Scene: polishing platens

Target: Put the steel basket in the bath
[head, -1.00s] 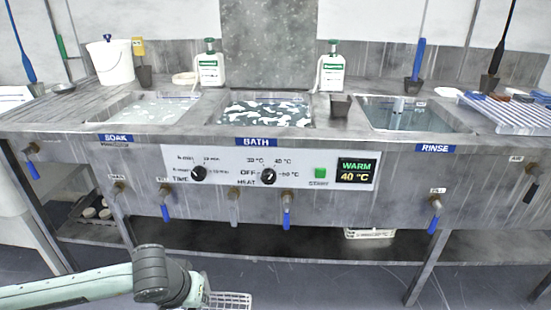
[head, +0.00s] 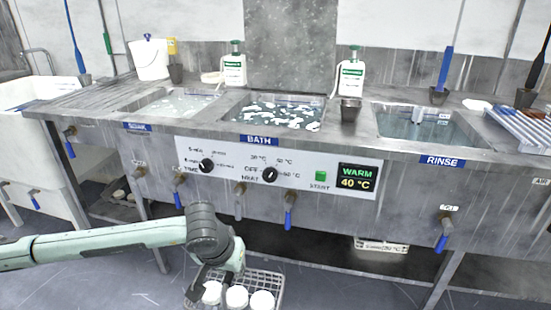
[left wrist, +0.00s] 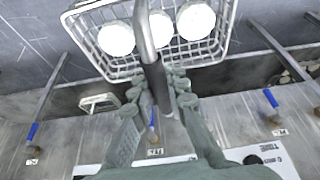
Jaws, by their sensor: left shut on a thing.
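The steel basket (head: 274,284) is a wire basket with several white round pieces in it, low at the bottom of the head view. In the left wrist view the basket (left wrist: 225,42) hangs at the top, its upright handle (left wrist: 148,40) running down between my fingers. My left gripper (left wrist: 160,92) is shut on that handle; it also shows in the head view (head: 212,272), in front of the bench and below its top. The bath (head: 235,115) is the middle basin, with dark liquid and white foam, behind a BATH label. My right gripper is out of view.
The soak basin (head: 165,108) lies left of the bath and the rinse basin (head: 425,128) right. Taps with blue levers (head: 290,215) and a control panel (head: 250,170) stick to the bench front. A dark cup (head: 349,110) and white bottles stand around the bath.

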